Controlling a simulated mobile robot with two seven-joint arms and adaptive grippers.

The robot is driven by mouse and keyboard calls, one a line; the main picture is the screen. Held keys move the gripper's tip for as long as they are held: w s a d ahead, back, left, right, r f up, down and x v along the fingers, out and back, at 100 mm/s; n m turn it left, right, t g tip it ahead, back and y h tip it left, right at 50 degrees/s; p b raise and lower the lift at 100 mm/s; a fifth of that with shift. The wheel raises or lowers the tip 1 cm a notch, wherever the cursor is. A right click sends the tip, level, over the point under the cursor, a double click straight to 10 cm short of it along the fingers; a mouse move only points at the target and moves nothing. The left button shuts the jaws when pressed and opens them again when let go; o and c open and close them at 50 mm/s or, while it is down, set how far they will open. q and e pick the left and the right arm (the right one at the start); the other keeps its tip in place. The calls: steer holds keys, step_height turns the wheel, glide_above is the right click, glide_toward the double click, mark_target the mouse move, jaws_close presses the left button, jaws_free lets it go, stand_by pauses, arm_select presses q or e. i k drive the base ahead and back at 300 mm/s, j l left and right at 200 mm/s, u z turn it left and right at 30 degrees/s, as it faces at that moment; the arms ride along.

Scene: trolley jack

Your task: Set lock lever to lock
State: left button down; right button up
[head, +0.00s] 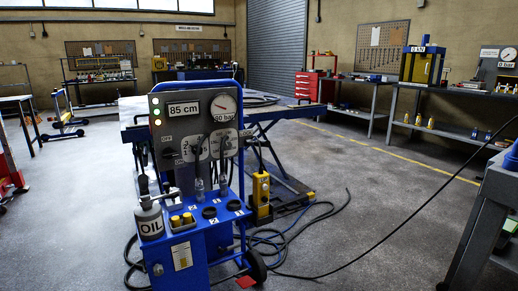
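A blue wheeled hydraulic unit (185,262) stands in the middle foreground. Its upright grey panel (163,112) carries an "85 cm" display (184,109), a round pressure gauge (224,104) labelled 60 bar, green lamps and small labelled plates. Behind the unit is a blue lift table (283,112) with crossed legs. Neither of my grippers is in view.
A grey oil bottle (149,219) stands on the unit's left front. A yellow box (262,193) stands to its right, with black hoses (300,236) on the floor. A red tool cabinet (315,88) and benches line the back.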

mark_target(258, 144)
steer(key=i+l+u, duration=0.1)
steer(key=i, duration=0.4)
steer(key=i+l+u, duration=0.1)
steer(key=i, duration=0.4)
steer(key=i+l+u, duration=0.15)
steer(key=i, duration=0.3)
steer(key=l, duration=0.1)
